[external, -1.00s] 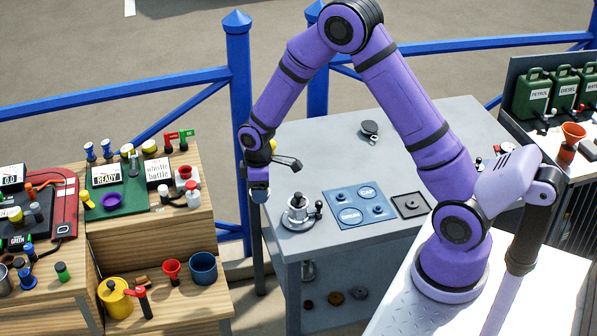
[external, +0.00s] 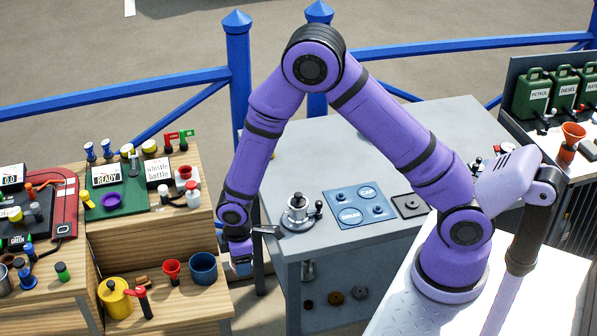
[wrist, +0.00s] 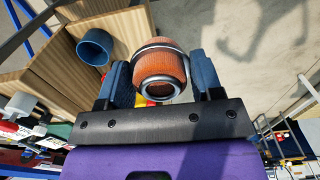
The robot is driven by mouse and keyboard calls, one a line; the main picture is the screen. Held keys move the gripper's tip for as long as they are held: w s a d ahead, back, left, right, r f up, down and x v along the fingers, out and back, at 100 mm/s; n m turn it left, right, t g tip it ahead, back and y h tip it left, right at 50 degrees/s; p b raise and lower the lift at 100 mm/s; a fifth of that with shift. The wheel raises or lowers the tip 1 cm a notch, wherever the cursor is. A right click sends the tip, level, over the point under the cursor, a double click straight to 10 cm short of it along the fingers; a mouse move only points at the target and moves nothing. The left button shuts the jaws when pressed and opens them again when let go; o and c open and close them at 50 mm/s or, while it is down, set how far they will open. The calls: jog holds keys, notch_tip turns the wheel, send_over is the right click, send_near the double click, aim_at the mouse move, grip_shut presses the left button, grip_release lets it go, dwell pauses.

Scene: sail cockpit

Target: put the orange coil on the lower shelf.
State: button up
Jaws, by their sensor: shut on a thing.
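My gripper (wrist: 157,80) is shut on an orange coil (wrist: 160,66), a rounded orange-brown piece with a metal ring, held between the blue fingers in the wrist view. In the external view my gripper (external: 240,264) hangs in the gap between the wooden stand and the grey bench, beside the blue cup; the coil is hidden there. The grey bench has a lower shelf (external: 320,313) under its top, to the right of my gripper, with several small round pieces on it.
The grey bench (external: 290,150) carries a metal winch and a blue plate. The blue cup (external: 203,268) stands on the wooden stand's lower step (external: 190,305), close left of my gripper; it also shows in the wrist view (wrist: 95,47). A blue railing post (external: 238,75) rises behind.

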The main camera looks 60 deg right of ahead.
notch_tip(320, 180, down, 17)
send_over(198, 303)
jog(key=shift+w+f, duration=0.1)
jog(key=shift+f, duration=2.55)
jog(key=o, duration=1)
jog(key=shift+f, duration=0.15)
notch_tip(198, 303, up, 12)
jog(key=shift+r, duration=0.2)
